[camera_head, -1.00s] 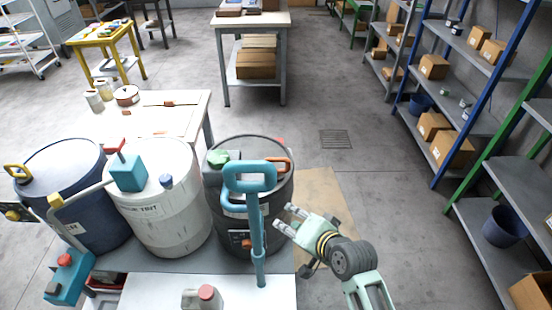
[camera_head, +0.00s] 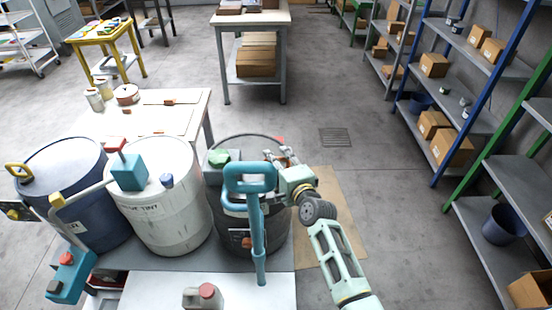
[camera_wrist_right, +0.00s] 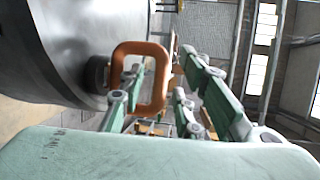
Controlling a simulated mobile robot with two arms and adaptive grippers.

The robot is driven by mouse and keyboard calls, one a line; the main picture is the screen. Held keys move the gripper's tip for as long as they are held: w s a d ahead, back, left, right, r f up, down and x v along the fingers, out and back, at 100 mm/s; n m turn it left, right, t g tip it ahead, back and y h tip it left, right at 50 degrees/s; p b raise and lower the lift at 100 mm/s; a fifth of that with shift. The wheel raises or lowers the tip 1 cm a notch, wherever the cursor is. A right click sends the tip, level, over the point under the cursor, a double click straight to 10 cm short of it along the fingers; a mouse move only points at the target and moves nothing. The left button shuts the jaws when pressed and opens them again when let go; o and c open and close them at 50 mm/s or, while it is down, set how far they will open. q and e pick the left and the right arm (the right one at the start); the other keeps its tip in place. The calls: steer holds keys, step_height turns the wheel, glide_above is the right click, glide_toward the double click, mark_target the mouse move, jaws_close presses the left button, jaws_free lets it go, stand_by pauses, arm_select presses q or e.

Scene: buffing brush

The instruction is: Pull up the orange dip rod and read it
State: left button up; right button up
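The orange dip rod's loop handle (camera_wrist_right: 160,85) shows large in the right wrist view, beside the dark drum's wall (camera_wrist_right: 50,45). In the head view the handle is mostly hidden behind my right gripper, at the right part of the dark drum (camera_head: 228,222)'s top. My right gripper (camera_head: 279,160) is at the handle, with its fingers apart. In the right wrist view its green fingers lie on either side of part of the loop; I cannot tell whether they touch it. The rod below the handle and its markings are hidden. My left gripper is not in view.
A teal pump handle and pipe (camera_head: 258,225) stand directly left of my right arm. A white drum (camera_head: 165,215) and a blue drum (camera_head: 70,180) stand further left. A jug with a red cap (camera_head: 205,296) stands in front. Open floor (camera_head: 400,240) lies to the right.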

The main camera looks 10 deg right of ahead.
steer(key=shift+w+a, duration=0.1)
steer(key=shift+w, duration=0.4)
steer(key=shift+c, duration=0.4)
steer(key=shift+f, duration=0.1)
jaws_close()
